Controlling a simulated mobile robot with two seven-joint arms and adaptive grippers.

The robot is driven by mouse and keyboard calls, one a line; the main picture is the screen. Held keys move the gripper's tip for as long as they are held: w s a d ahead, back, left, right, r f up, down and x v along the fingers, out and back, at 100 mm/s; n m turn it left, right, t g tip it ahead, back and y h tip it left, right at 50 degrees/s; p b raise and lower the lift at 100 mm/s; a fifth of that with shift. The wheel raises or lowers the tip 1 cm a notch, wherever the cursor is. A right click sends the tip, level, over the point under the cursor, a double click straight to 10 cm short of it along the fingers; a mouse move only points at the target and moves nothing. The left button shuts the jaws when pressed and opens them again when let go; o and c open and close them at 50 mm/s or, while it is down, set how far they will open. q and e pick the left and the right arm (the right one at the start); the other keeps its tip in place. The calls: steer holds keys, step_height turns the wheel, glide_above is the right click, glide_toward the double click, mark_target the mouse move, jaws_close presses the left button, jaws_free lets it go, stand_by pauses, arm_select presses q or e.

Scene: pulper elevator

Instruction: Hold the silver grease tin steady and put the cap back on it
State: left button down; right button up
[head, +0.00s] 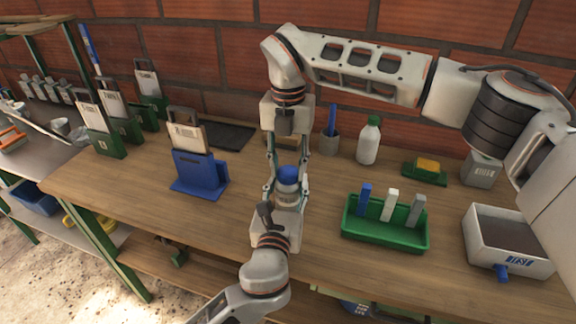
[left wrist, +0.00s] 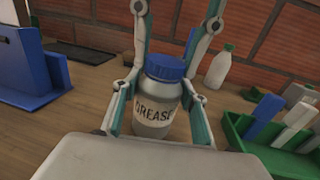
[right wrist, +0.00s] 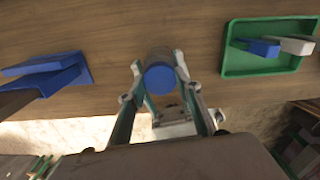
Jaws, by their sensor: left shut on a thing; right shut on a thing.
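The silver grease tin (left wrist: 155,108) stands upright on the wooden bench, its GREASE label facing my left wrist camera. My left gripper (head: 286,194) is shut around the tin's body from the near side. The blue cap (head: 288,173) is at the top of the tin, level, with no gap visible in the left wrist view (left wrist: 166,67). My right gripper (right wrist: 158,68) reaches in from the far side and is shut on the cap, one finger on each side. Whether the cap is threaded tight cannot be seen.
A blue stand (head: 203,183) is left of the tin. A green tray (head: 385,236) with several upright blocks is right. A white bottle (head: 368,140) and dark cup (head: 329,145) stand behind. A grey bin (head: 482,226) is far right. Bare bench lies between the blue stand and tin.

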steer(key=o, duration=1.2)
steer(key=shift+r, duration=2.25)
steer(key=shift+c, duration=0.3)
steer(key=n, duration=0.1)
steer(key=r+n, duration=0.1)
steer(key=n, duration=0.3)
steer(key=shift+r, duration=0.25)
step_height(320, 180, up, 2)
steer(key=n, duration=0.7)
